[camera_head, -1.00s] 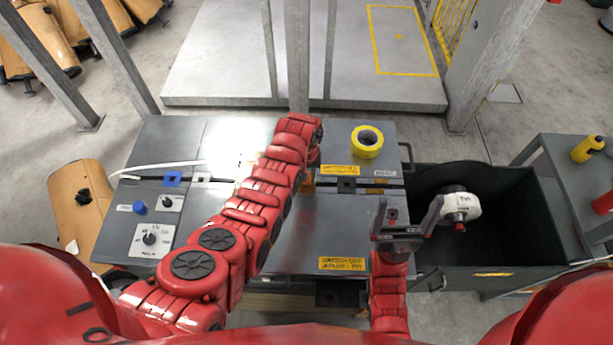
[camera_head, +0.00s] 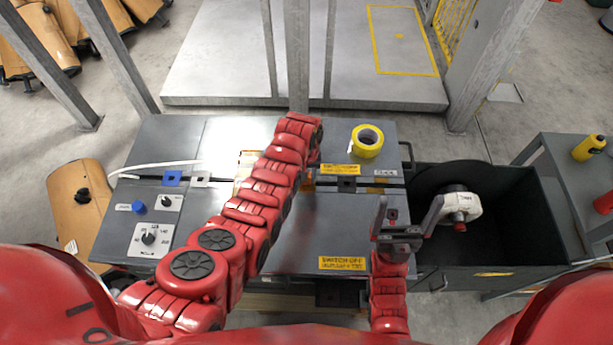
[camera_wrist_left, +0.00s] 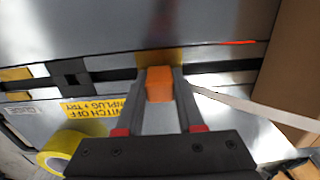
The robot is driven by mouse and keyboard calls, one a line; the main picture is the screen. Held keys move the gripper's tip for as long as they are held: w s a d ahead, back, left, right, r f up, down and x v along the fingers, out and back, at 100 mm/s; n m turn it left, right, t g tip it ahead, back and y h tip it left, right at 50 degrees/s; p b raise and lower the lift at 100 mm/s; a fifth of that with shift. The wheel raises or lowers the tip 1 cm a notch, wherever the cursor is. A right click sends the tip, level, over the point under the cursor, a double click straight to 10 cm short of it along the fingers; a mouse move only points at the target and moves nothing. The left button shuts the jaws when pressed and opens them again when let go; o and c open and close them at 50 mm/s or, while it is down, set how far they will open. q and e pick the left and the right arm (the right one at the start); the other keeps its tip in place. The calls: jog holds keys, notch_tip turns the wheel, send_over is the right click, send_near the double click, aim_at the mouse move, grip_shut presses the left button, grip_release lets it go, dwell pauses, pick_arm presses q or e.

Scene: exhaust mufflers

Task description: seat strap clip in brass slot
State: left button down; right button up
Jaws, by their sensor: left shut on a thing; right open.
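An orange clip (camera_wrist_left: 158,84) is held between the two fingers of my left gripper (camera_wrist_left: 160,78) in the left wrist view. A brass plate (camera_wrist_left: 160,57) lies at the dark groove, just beyond the clip; the clip's front end meets it in the picture, but I cannot tell whether it is in the slot. A white strap (camera_wrist_left: 250,106) runs off to the right. In the head view the strap (camera_head: 165,164) lies at the bench's left, and my left arm mostly hides the left gripper (camera_head: 310,178). My right gripper (camera_head: 407,218) is open and empty, over the bench's right edge.
Yellow tape (camera_head: 367,141) rests on the bench (camera_head: 300,235) behind the groove. A blue block (camera_head: 172,178) and dark square block (camera_head: 347,184) sit along the groove. A dark bin (camera_head: 500,230) with a white-and-black part (camera_head: 461,204) stands right of the bench.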

pick_arm(q)
jog(key=shift+f, duration=0.1)
jog(key=shift+c, duration=2.2)
grip_release()
notch_tip(320, 180, up, 9)
jog(key=shift+w+f+b, duration=0.1)
jog(key=shift+f+b, duration=0.05)
jog(key=shift+b, duration=1)
notch_tip(320, 180, up, 9)
jog(key=p, duration=0.8)
jog(key=shift+f, duration=0.15)
